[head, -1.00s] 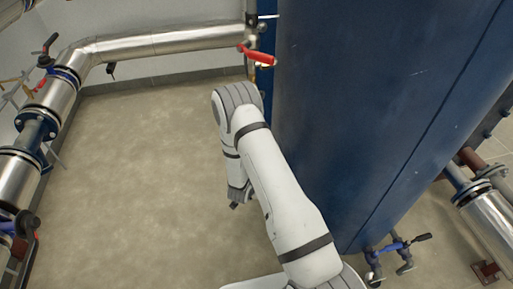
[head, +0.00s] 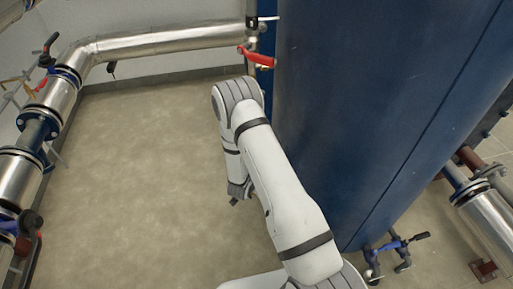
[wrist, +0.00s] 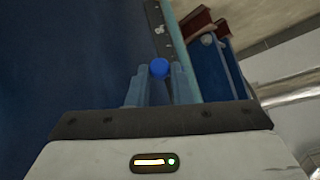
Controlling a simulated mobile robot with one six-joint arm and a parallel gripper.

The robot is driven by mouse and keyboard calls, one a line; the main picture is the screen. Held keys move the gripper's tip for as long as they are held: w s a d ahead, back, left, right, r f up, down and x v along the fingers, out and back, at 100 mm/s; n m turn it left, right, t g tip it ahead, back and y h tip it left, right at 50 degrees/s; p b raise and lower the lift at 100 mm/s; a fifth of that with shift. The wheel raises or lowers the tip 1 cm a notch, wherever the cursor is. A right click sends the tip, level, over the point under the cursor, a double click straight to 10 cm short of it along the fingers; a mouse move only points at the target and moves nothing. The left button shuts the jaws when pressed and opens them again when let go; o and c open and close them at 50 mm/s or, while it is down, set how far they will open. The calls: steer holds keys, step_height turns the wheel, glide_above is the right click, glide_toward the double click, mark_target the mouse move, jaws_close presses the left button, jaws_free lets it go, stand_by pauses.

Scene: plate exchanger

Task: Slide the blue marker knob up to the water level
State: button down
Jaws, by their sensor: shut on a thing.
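The blue marker knob (wrist: 159,68) shows as a small bright blue disc in the wrist view. It sits between the tips of my gripper (wrist: 159,73), whose two grey-blue fingers are shut on it. Behind it a narrow grey strip (wrist: 165,33) runs up along the edge of the dark blue body. I cannot make out a water level in either view. In the head view my arm hides the knob, and only the lower part of my gripper (head: 235,199) shows, pointing down beside the blue body.
The large dark blue body (head: 375,110) stands close at the right of my arm. A red-handled valve (head: 257,58) is behind the arm. Silver pipes (head: 165,42) run along the back and left. A blue-handled valve (head: 400,245) sits low at the right. The floor at left is clear.

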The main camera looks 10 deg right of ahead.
steer(key=shift+r+p, duration=1.6)
steer(key=shift+r, duration=1.05)
steer(key=shift+r, duration=0.15)
steer(key=c, duration=1.2)
jaws_free()
